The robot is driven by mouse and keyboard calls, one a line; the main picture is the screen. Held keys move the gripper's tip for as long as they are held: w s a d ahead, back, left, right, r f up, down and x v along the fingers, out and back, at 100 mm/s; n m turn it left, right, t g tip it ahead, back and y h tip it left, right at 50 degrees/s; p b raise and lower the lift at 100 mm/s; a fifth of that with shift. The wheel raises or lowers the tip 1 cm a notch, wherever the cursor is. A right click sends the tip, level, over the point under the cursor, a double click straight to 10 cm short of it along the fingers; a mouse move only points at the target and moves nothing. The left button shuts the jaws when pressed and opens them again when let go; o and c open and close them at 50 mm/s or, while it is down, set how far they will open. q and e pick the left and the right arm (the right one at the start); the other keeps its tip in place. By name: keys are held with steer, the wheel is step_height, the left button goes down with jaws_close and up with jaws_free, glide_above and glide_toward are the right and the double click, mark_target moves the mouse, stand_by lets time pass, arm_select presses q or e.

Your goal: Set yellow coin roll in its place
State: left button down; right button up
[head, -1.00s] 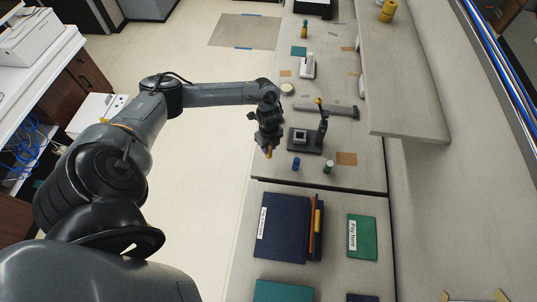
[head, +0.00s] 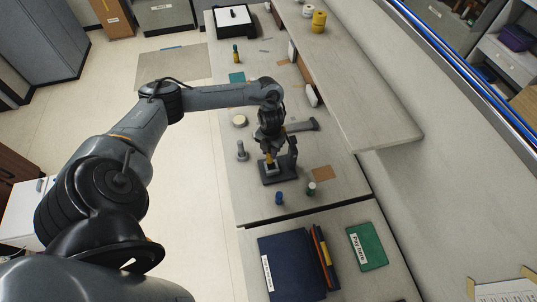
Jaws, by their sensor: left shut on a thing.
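My left gripper (head: 269,151) is shut on the yellow coin roll (head: 269,158), of which only a small yellow part shows below the fingers. The gripper points down over a dark stand (head: 284,178) with an upright post on its right side. The roll's lower end appears at the pale square part of the stand; I cannot tell whether they touch. A blue coin roll (head: 279,198) and a green and white roll (head: 311,188) stand upright on the counter in front of the stand. My right gripper is out of view.
A grey knobbed object (head: 242,151) and a cream disc (head: 239,121) lie left of the gripper. A raised shelf (head: 372,110) runs along the right. Navy folders (head: 290,262) and a green "Pay here" sign (head: 368,246) lie on the nearer counter.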

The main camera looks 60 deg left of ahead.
arm_select(q)
steer(key=shift+w+a+r, duration=0.15)
steer(key=shift+w+r, duration=0.05)
steer(key=shift+w, duration=0.15)
steer(key=shift+w+a+r, duration=0.1)
steer(key=shift+d, duration=0.3)
steer(key=shift+a, duration=0.1)
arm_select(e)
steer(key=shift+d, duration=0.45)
arm_select(q)
steer(key=shift+f+b, duration=0.4)
steer(key=shift+f, duration=0.05)
step_height(320, 180, down, 3)
steer(key=shift+r+b, duration=0.2)
steer(key=shift+b, duration=0.85)
steer(key=shift+f+b, duration=0.4)
steer(key=shift+f, duration=0.2)
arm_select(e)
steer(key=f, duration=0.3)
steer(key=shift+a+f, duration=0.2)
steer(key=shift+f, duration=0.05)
